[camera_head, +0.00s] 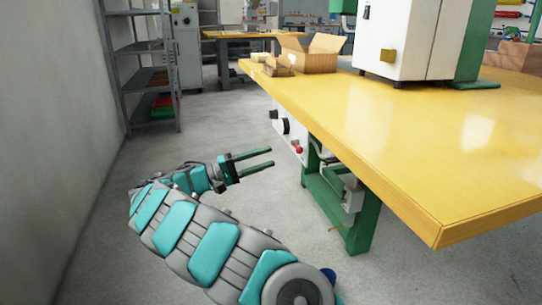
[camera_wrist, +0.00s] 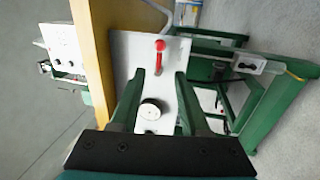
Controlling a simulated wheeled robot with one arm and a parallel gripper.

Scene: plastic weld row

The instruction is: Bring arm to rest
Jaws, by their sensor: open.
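My gripper (camera_head: 250,163) is at the end of my teal and grey arm, over the floor to the left of the yellow table. Its two green fingers are parallel and apart, with nothing between them. They point right, toward the control panel under the table edge. In the wrist view my gripper (camera_wrist: 160,95) shows both fingers, with the white control panel (camera_wrist: 122,52) beyond them. A red lever (camera_wrist: 159,55) and a round light knob (camera_wrist: 153,110) appear between the fingers. I cannot tell how far the fingertips are from the panel.
The yellow table (camera_head: 420,140) has a sharp near corner and green legs (camera_head: 360,225). A white machine (camera_head: 410,40) and an open cardboard box (camera_head: 312,55) stand on it. Grey shelving (camera_head: 115,60) lines the left wall. The floor (camera_head: 110,235) beside my arm is clear.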

